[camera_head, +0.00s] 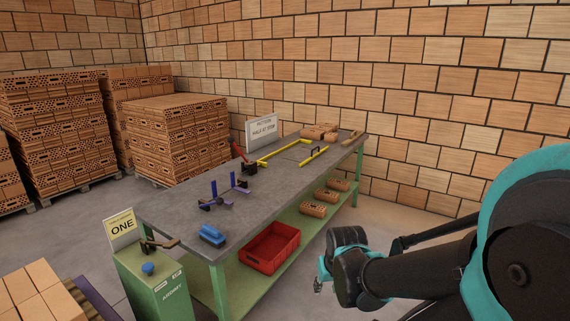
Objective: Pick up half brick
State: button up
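Several orange-brown bricks (319,131) lie grouped on the far end of the grey workbench top (225,200). Other hollow bricks (314,209) stand in a row on the green lower shelf under the bench. I cannot tell for sure which of them is the half brick. The end of my arm, with my gripper (319,286) small and partly hidden, is at the lower middle, in front of the bench's right side and apart from all bricks. Its fingers are too unclear to show whether they are open or shut.
On the bench are yellow bars (283,152), a purple fixture (223,193), a blue brush-like tool (212,235) and a sign (261,130). A red crate (270,266) sits on the lower shelf. A green cabinet (158,289) and stacked brick pallets (176,137) stand left.

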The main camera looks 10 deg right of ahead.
aim_at(329, 137)
jog(key=i+l+z, duration=0.3)
jog(key=i, duration=0.15)
jog(key=i+l+z, duration=0.15)
jog(key=i+z, duration=0.15)
jog(key=i, duration=0.2)
jog(key=i+z, duration=0.3)
jog(key=i, duration=0.2)
jog(key=i+l+u, duration=0.1)
jog(key=i, duration=0.5)
jog(key=i+l+u, duration=0.1)
jog(key=i, duration=0.55)
jog(key=i+l+u, duration=0.1)
jog(key=i+l, duration=0.15)
jog(key=i, duration=0.35)
